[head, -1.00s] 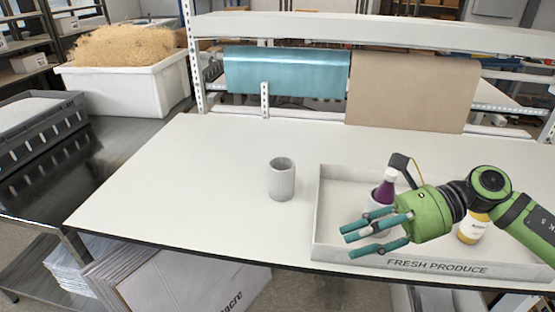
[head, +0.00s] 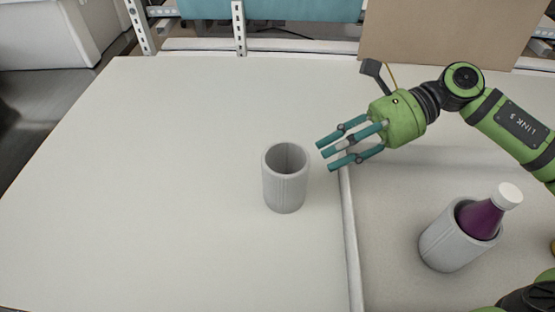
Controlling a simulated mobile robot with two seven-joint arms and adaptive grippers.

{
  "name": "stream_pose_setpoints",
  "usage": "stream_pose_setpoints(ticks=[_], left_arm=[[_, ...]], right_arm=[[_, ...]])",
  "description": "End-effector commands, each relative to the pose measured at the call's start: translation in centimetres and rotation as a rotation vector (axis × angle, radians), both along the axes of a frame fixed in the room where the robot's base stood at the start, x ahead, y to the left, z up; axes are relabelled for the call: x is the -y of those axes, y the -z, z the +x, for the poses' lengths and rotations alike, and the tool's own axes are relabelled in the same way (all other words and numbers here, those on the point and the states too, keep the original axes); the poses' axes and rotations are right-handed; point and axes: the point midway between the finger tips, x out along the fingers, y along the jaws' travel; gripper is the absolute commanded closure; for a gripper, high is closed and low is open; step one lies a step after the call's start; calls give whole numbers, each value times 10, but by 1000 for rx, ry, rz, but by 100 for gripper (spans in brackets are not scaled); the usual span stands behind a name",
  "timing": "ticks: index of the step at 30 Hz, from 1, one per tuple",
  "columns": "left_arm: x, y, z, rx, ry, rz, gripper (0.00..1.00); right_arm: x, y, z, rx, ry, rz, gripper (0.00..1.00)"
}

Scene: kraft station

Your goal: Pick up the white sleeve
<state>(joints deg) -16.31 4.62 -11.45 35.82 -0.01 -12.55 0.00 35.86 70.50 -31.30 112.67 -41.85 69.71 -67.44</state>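A white sleeve (head: 284,190), an open hollow cylinder, stands upright on the white table, left of the tray wall, and looks empty. A second, similar sleeve (head: 447,243) is in the tray at the lower right, around the lower part of a purple bottle (head: 484,217) with a white cap. My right gripper (head: 327,154) is open and empty. Its teal fingers point left and a little down, just right of the standing sleeve's rim in the picture, with no visible contact. My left gripper is not in view.
The tray (head: 350,235) fills the right side, its left wall close to the standing sleeve. The white table (head: 140,190) is clear to the left. A teal sheet (head: 270,8) and a brown sheet (head: 450,30) hang at the back. A white bin (head: 55,35) is at upper left.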

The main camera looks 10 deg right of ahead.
Motion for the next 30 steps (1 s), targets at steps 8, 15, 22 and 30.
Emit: stream_pose_setpoints(ticks=[8,15,22,30], left_arm=[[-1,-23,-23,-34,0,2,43],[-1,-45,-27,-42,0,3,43],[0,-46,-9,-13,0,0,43],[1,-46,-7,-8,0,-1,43]], right_arm=[[-25,8,-1,-5,-3,3,67],[-55,26,1,-3,-3,3,67],[-62,33,0,0,-1,1,67],[-62,33,0,0,-1,0,96]])
